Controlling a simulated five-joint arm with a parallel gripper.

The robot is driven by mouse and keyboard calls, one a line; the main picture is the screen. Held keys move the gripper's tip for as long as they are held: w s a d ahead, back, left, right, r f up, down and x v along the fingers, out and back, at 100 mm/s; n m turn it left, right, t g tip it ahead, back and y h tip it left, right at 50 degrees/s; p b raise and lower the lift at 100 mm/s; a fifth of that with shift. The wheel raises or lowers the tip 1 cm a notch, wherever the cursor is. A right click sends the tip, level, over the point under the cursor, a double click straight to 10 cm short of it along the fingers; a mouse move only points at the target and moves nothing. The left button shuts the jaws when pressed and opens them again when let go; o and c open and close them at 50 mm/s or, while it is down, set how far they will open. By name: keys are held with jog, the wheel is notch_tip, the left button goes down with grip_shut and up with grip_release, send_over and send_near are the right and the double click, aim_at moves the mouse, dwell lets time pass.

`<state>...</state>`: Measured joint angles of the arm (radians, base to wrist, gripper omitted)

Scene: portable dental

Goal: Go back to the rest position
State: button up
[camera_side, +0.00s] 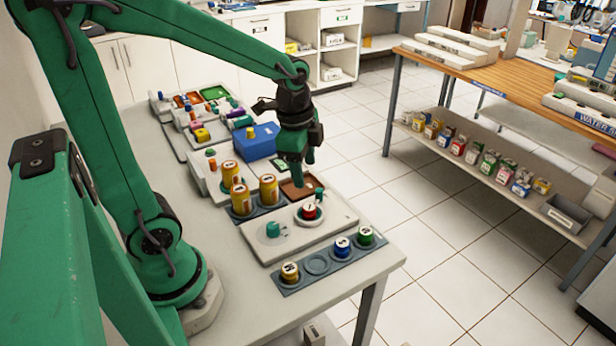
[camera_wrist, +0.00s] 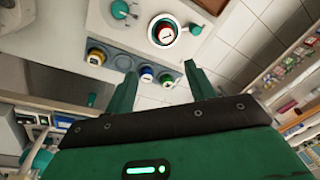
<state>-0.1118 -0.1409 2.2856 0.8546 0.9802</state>
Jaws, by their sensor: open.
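My gripper (camera_side: 297,172) points down above the near part of the white bench, in the side view, a little above and behind a white device (camera_side: 268,246). In the wrist view its two green fingers (camera_wrist: 160,72) are spread apart with nothing held between them.
A grey rack (camera_side: 291,283) at the bench's near end holds a gold jar (camera_side: 290,272), a blue jar (camera_side: 342,246) and a green jar (camera_side: 366,235); one slot is empty. Tall orange-and-white jars (camera_side: 269,189), a blue box (camera_side: 256,142) and trays stand behind. Open floor lies right.

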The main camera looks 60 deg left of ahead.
jog(key=s+d+r+n+t, duration=0.3)
jog(key=s+r+n, duration=0.4)
jog(key=n, duration=0.3)
jog(key=shift+s+d+r+t, duration=0.3)
jog(key=shift+s+t, duration=0.2)
jog(key=shift+s, duration=0.25)
